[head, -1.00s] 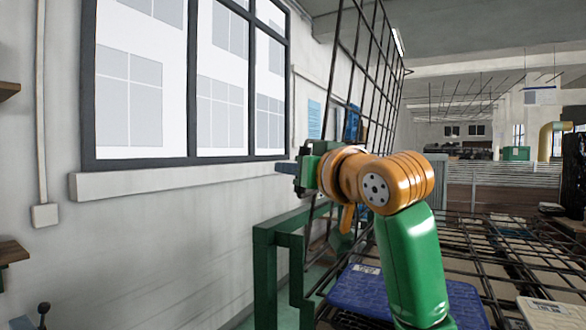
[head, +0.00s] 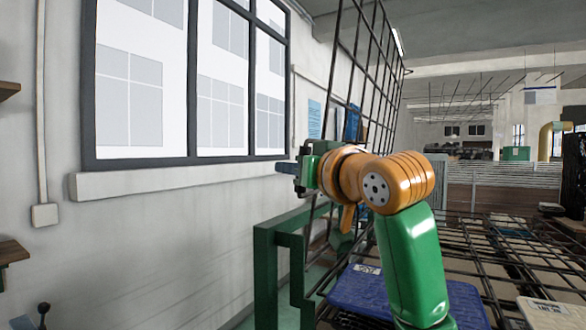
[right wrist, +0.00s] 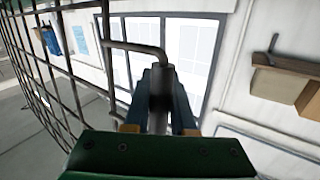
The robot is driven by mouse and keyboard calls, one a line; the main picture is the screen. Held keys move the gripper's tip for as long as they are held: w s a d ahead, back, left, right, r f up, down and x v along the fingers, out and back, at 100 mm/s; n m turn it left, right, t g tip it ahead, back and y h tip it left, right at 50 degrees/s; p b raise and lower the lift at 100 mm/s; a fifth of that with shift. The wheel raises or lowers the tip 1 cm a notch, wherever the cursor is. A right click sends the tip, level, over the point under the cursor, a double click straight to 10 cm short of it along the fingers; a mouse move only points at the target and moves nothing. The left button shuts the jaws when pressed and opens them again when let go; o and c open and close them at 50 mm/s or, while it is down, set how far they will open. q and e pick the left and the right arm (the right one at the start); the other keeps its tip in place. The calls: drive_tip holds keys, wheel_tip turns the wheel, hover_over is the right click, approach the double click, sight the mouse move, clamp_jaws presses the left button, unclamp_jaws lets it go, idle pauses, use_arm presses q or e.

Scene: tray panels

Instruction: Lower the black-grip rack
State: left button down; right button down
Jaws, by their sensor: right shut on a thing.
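The wire rack (head: 366,72) stands steeply raised behind my right arm in the head view. It is a tilted grid of dark bars, and it also shows at the left of the right wrist view (right wrist: 42,62). A bent rod runs from the rack to a dark cylindrical grip (right wrist: 158,98). My right gripper (head: 288,168) is at the rack's left side, near the window. In the right wrist view its fingers (right wrist: 159,100) are shut around the grip. The gripper body hides the grip in the head view. My left gripper is not in view.
A lower wire rack (head: 480,252) lies about flat at the right, with a blue panel (head: 358,292) and pale panels on it. A green frame (head: 266,262) stands below the gripper. The wall and window sill (head: 170,180) are to the left.

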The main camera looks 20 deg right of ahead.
drive_tip(key=shift+s+d+r+b, duration=0.1)
drive_tip(key=shift+s+d+b, duration=0.1)
drive_tip(key=shift+b, duration=0.15)
